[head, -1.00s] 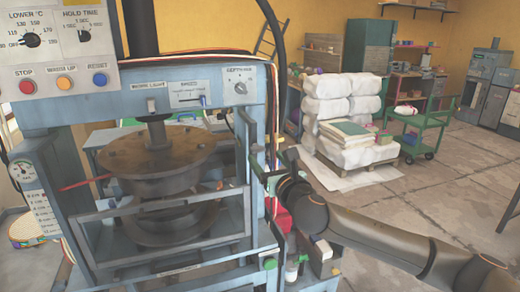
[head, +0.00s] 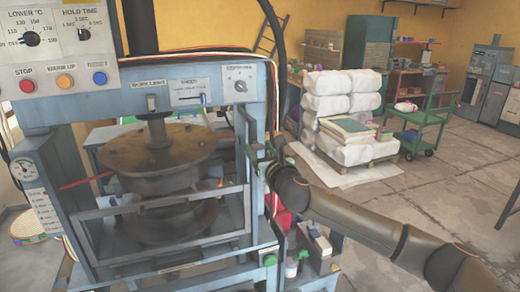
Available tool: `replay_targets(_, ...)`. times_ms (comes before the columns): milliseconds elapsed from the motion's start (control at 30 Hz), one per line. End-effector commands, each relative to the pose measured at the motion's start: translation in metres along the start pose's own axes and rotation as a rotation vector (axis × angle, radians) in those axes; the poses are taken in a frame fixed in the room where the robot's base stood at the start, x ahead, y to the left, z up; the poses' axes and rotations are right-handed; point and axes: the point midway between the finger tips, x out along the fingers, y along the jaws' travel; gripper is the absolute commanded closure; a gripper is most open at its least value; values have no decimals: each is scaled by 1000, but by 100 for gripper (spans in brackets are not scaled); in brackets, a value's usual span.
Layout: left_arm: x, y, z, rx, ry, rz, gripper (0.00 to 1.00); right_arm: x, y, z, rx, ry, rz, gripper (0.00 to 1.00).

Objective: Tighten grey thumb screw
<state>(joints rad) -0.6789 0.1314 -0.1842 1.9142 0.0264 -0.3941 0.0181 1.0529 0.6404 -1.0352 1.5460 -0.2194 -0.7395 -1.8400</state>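The press (head: 155,90) fills the left half of the head view, with a round brown platen (head: 155,150) behind a grey guard frame (head: 170,200). My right arm comes in from the lower right. My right gripper (head: 253,154) is at the press's right upright, below the dimmer knob panel. Its fingers are small and seen against the upright and cables, so I cannot tell whether they are open or touching anything. I cannot pick out the grey thumb screw; it may be hidden behind the gripper or wrist. My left gripper is out of view.
A hose and loose cables (head: 278,60) run down the press's right side. Small bottles and boxes (head: 312,250) stand low beside it, under my forearm. A pallet of white sacks (head: 342,105) and a green cart (head: 420,125) stand behind. The floor at right is open.

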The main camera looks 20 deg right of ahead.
Motion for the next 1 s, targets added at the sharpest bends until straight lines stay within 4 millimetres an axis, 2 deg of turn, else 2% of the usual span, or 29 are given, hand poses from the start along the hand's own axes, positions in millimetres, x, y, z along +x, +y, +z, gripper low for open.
replay_targets(67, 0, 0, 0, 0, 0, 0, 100, 0, 0, 0, 0, 0, 0, 48)
replay_targets(533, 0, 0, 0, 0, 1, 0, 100, 0, 0, 0, 0, 0, -1, 100)
replay_targets(833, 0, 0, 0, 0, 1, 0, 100, 0, 0, 0, 19, 1, -1, 100)
replay_targets(1000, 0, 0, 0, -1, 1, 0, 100, 0, -1, 0, 85, 1, -1, 100)
